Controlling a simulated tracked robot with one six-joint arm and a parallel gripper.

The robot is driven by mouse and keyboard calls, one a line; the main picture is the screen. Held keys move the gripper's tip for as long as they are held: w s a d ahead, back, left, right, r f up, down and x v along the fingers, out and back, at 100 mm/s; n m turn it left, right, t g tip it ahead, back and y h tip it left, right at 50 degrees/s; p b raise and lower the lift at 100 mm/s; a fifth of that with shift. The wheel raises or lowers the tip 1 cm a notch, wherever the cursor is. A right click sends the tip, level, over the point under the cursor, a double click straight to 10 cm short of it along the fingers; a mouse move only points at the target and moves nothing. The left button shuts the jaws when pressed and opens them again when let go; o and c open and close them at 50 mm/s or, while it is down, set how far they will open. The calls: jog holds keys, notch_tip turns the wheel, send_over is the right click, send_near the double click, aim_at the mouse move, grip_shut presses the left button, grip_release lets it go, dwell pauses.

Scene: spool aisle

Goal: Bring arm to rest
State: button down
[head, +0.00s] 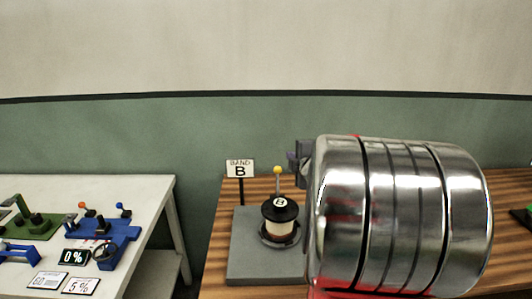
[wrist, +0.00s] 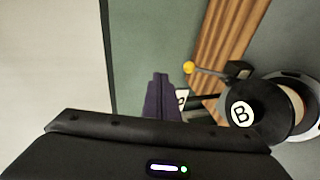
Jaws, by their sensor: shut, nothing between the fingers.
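My gripper (head: 298,156) shows in the head view as small dark fingers at the left end of my large shiny arm link. It is above and right of the spool. In the wrist view my gripper (wrist: 162,98) points up the picture, its dark purple fingers together with nothing between them. The black-topped spool marked B (head: 280,210) stands upright on a grey plate (head: 247,270), apart from my fingers. Its black top (wrist: 243,113) also shows at the right of the wrist view. My arm hides part of the wooden table.
A wooden table (head: 222,245) carries a sign reading BAND B (head: 240,168) and a yellow-tipped post (head: 277,171). A white table (head: 130,185) at left holds a blue device (head: 108,245) and a green device (head: 38,224). A gap separates the tables. A green and grey wall stands behind.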

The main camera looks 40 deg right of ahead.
jog(key=s+d+f+m+g+h, duration=0.1)
jog(key=s+d+f+m+g, duration=0.25)
jog(key=s+f+m, duration=0.25)
jog(key=s+a+f+m+g, duration=0.2)
jog(key=s+a+m+g, duration=0.2)
jog(key=s+a+m, duration=0.15)
jog(key=s+a+y, duration=0.2)
jog(key=s+a, duration=0.1)
jog(key=a, duration=1)
jog(key=s+a+r+y, duration=0.1)
jog(key=s+a+y, duration=0.2)
jog(key=a, duration=1.1)
jog(key=s+a+r+y, duration=0.1)
jog(key=s+a+y, duration=0.1)
jog(key=a, duration=1.2)
jog(key=shift+s+r+y, duration=0.15)
jog(key=shift+s+y, duration=0.15)
jog(key=shift+s, duration=0.55)
jog(key=shift+s, duration=0.1)
